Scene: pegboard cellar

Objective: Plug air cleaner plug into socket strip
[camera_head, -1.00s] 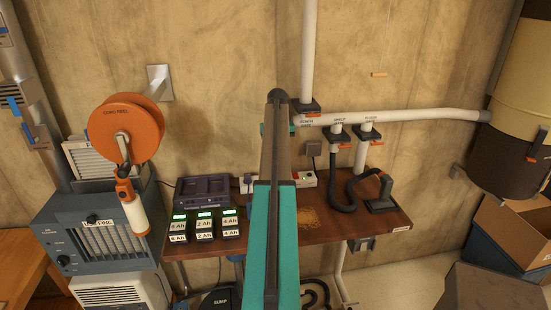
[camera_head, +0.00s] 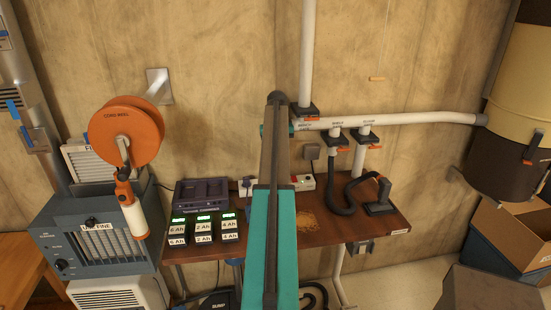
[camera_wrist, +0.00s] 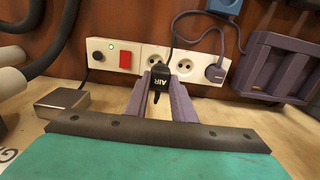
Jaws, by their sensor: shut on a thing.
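In the wrist view my gripper (camera_wrist: 160,82) is shut on a black plug marked AIR (camera_wrist: 160,74). The plug is in front of the white socket strip (camera_wrist: 103,59), over the lower part of a middle socket (camera_wrist: 153,54). I cannot tell whether it touches the strip. The socket (camera_wrist: 186,60) to its right is empty. A purple-grey plug (camera_wrist: 215,73) sits in the rightmost socket. In the head view my arm hides the gripper and the middle of the strip (camera_head: 305,183).
The strip has a red switch (camera_wrist: 125,61) and a lit green lamp. A purple charger (camera_wrist: 275,65) stands right of it. In the head view, labelled batteries (camera_head: 203,229) and a black hose (camera_head: 343,201) occupy the bench (camera_head: 345,232).

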